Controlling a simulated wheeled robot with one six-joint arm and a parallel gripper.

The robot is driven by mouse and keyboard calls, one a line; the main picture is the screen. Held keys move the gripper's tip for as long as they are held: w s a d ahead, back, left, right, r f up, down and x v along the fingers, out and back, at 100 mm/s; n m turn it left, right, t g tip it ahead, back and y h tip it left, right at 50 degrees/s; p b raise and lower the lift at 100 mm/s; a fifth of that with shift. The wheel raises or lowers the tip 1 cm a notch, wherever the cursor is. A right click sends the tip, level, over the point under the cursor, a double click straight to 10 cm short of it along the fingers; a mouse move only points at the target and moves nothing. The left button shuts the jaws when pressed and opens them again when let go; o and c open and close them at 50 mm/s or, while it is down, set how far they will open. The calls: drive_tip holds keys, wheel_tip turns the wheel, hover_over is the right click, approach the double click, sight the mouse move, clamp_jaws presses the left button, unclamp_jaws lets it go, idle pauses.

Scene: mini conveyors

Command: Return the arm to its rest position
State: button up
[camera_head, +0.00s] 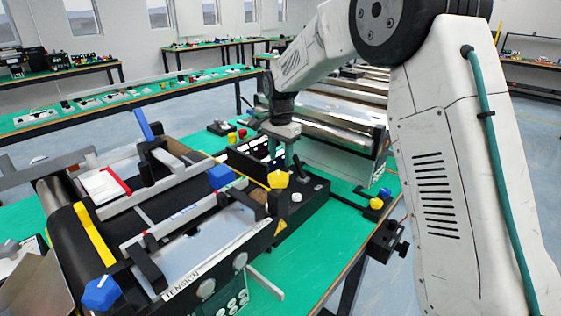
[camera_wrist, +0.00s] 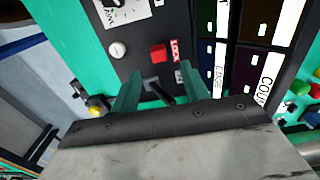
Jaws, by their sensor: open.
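My arm reaches from the right of the head view over the conveyor bench. My gripper (camera_head: 287,150) points down above a black control panel (camera_head: 308,203). In the wrist view my gripper (camera_wrist: 160,82) shows two green-tinted fingers spread apart with nothing held between them. A small black lever (camera_wrist: 158,90) lies between the fingertips in that view, with a red block (camera_wrist: 158,53) and a white knob (camera_wrist: 117,50) just beyond. Whether the fingers touch the lever cannot be told.
Labelled bins (camera_wrist: 245,50) lie beside the panel. A metal roller conveyor (camera_head: 335,110) stands behind. Floor is open at right.

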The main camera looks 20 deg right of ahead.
drive_tip(key=shift+s+f+n, duration=0.15)
drive_tip(key=shift+s+n, duration=0.1)
drive_tip(key=shift+n, duration=0.35)
drive_tip(key=s+d+r+n, duration=0.2)
drive_tip(key=s+r+n, duration=0.1)
drive_tip(key=s, duration=1.1)
drive_tip(key=s+d+r+n+t, duration=0.1)
drive_tip(key=s+d+r+n, duration=0.1)
drive_tip(key=s, duration=1.3)
drive_tip(key=s+d+r+n, duration=0.2)
drive_tip(key=s+r+n, duration=0.2)
drive_tip(key=s, duration=1)
drive_tip(key=shift+s+d+r+n, duration=0.35)
drive_tip(key=shift+s+d+n, duration=0.05)
drive_tip(key=shift+n, duration=0.1)
